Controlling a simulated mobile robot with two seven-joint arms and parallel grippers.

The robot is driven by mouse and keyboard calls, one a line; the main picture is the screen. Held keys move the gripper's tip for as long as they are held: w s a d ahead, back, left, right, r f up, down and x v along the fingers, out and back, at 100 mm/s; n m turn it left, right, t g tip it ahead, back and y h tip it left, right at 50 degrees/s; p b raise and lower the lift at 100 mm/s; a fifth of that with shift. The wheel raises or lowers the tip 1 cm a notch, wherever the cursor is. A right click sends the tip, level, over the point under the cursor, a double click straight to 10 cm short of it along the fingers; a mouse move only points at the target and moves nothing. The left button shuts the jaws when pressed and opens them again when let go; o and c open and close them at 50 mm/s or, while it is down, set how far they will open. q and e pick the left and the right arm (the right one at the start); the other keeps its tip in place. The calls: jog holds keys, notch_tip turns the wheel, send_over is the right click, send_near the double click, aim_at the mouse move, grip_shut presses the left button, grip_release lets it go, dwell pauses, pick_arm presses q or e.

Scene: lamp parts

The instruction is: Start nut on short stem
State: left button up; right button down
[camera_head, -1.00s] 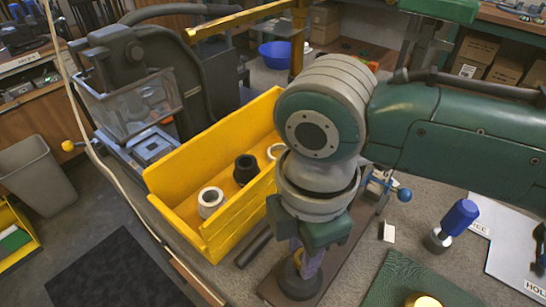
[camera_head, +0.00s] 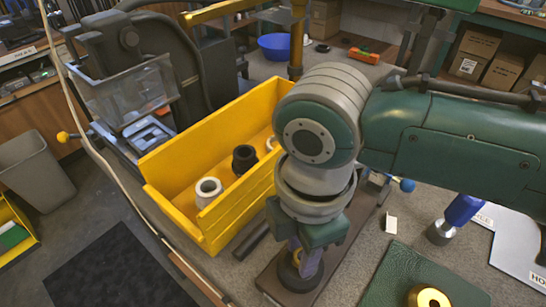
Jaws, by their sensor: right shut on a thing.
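My right gripper (camera_head: 306,258) points down over a round black fixture (camera_head: 292,283) on a dark board (camera_head: 349,245). Its fingers are shut on a small brass-coloured part, seemingly the nut (camera_head: 297,257), which shows only partly between them. The short stem cannot be made out; the fingers and wrist hide the place below. I cannot tell whether the nut touches a stem or its thread. My left gripper is not in view.
A yellow bin (camera_head: 160,160) with a white ring (camera_head: 207,189) and a black ring (camera_head: 245,159) stands left of the arm. A green mat (camera_head: 400,270) with a gold ring (camera_head: 428,298) lies right. A blue-handled tool (camera_head: 462,210) stands beyond the mat.

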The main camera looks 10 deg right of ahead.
jog(key=shift+f, duration=0.1)
jog(key=shift+f, duration=0.15)
dwell(0.4)
jog(key=c, duration=1.2)
grip_release()
grip_shut()
jog(key=shift+d+f, duration=0.15)
